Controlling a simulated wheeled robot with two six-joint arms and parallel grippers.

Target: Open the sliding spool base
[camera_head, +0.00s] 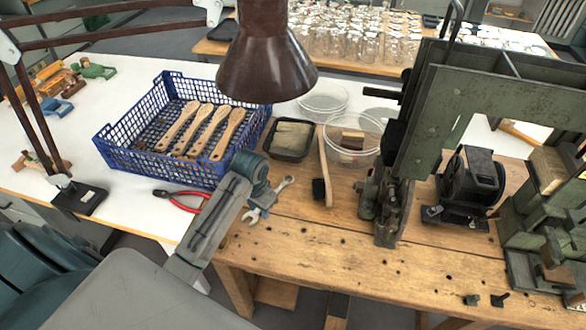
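A black round-bodied unit on a low plate, which looks like the spool and its base (470,188), stands on the wooden bench right of centre, beneath the green machine frame (462,115). I cannot tell how far its base is slid out. My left arm comes up from the lower left, and its far end with the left gripper (252,168) is beside the blue crate, well left of the spool base and apart from it. The fingers cannot be made out. My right gripper is not in view.
A blue crate (110,152) holds wooden brush handles. A black tray (289,158), a wrench (285,184), a brush (322,170) and clear bowls (352,158) lie near it. Red-handled pliers (182,203) lie left of my arm. A brown lamp (266,60) hangs above. The bench's front middle is mostly clear.

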